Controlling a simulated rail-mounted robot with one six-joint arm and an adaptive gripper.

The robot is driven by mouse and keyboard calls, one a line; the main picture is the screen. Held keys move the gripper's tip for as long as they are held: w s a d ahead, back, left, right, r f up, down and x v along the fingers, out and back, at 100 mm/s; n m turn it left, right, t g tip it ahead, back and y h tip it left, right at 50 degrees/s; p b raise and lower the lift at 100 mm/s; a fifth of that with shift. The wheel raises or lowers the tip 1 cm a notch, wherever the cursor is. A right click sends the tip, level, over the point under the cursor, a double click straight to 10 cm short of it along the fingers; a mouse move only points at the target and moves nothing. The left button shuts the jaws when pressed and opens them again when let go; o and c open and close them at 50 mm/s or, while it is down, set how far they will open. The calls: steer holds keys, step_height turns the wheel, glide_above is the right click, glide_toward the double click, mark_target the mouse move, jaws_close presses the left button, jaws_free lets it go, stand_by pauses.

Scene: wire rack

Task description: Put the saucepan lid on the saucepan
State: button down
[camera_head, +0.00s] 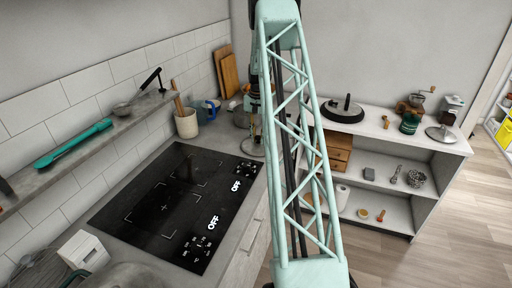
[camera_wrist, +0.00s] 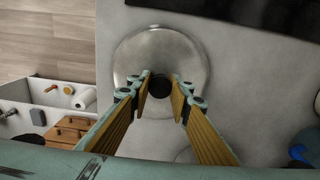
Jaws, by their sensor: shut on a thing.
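The saucepan lid (camera_wrist: 136,60) is a round, pale grey, shiny disc with a dark knob (camera_wrist: 159,86) in the wrist view. My gripper (camera_wrist: 160,90) is shut on this knob, with one fingertip on each side of it. The lid is over the grey counter, and I cannot tell whether it touches it. In the head view the lid (camera_head: 252,148) shows partly behind my arm, at the counter's far right end. A grey pot (camera_head: 240,117), perhaps the saucepan, stands just behind it, partly hidden by my arm.
A black cooktop (camera_head: 165,205) fills the middle of the counter. A utensil crock (camera_head: 187,124) and a blue mug (camera_head: 206,111) stand near the pot. Cutting boards (camera_head: 229,73) lean on the wall. A white shelf unit (camera_head: 452,148) with kitchen items stands to the right.

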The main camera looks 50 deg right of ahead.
steer(key=shift+s+a+f+p, duration=0.1)
steer(key=shift+s+a+p, duration=0.1)
steer(key=shift+s+p, duration=0.15)
stand_by(0.6)
steer(key=shift+w+d+r, duration=0.15)
steer(key=shift+r, duration=0.35)
steer(key=shift+w+r, duration=0.1)
steer(key=shift+r, duration=0.05)
steer(key=shift+r+p, duration=0.95)
steer(key=shift+r, duration=1.45)
